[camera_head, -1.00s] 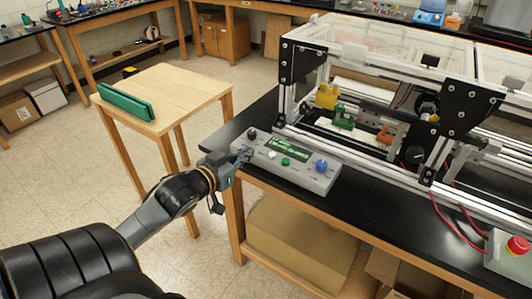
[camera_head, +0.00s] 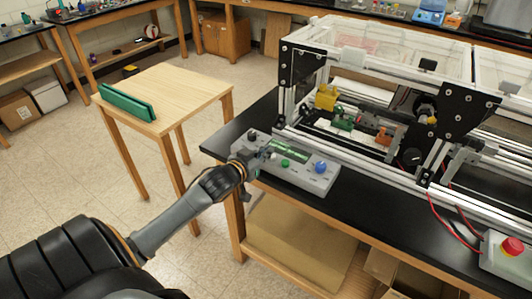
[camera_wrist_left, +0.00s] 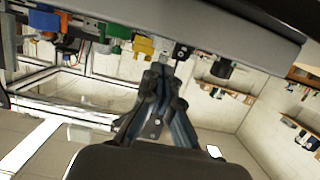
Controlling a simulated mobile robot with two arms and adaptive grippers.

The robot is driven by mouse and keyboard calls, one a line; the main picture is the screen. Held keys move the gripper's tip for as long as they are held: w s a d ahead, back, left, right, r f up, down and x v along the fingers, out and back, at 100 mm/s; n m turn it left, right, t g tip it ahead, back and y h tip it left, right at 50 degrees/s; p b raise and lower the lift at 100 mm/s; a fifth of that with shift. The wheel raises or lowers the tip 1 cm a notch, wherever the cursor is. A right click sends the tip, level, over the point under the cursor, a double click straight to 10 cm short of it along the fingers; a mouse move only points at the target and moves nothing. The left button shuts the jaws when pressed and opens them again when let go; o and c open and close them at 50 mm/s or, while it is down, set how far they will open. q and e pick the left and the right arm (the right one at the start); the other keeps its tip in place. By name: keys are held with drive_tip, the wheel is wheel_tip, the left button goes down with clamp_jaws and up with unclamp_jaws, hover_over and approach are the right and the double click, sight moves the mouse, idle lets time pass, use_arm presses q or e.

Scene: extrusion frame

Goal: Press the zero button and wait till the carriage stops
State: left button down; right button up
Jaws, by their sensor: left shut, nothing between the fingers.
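The grey control box (camera_head: 310,182) lies on the black bench top near its left end. It has a green-lit display (camera_head: 290,150), a green button (camera_head: 285,163), a blue knob (camera_head: 320,167) and a dark knob (camera_head: 252,136). My left gripper (camera_head: 262,156) is shut and empty, with its tips over the left part of the box. It hides the area left of the green button; I cannot tell whether it touches a button. The shut fingers also show in the left wrist view (camera_wrist_left: 157,75). The carriage cannot be made out clearly within the extrusion frame (camera_head: 300,70). My right gripper is out of view.
Yellow (camera_head: 326,97), green (camera_head: 342,122) and orange (camera_head: 384,137) parts sit inside the frame behind the box. A red stop button (camera_head: 512,246) is at the lower right. A wooden table (camera_head: 185,90) with a green object (camera_head: 127,103) stands left, across a gap.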

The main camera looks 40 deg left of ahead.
use_arm(q)
drive_tip(key=shift+f, duration=0.6)
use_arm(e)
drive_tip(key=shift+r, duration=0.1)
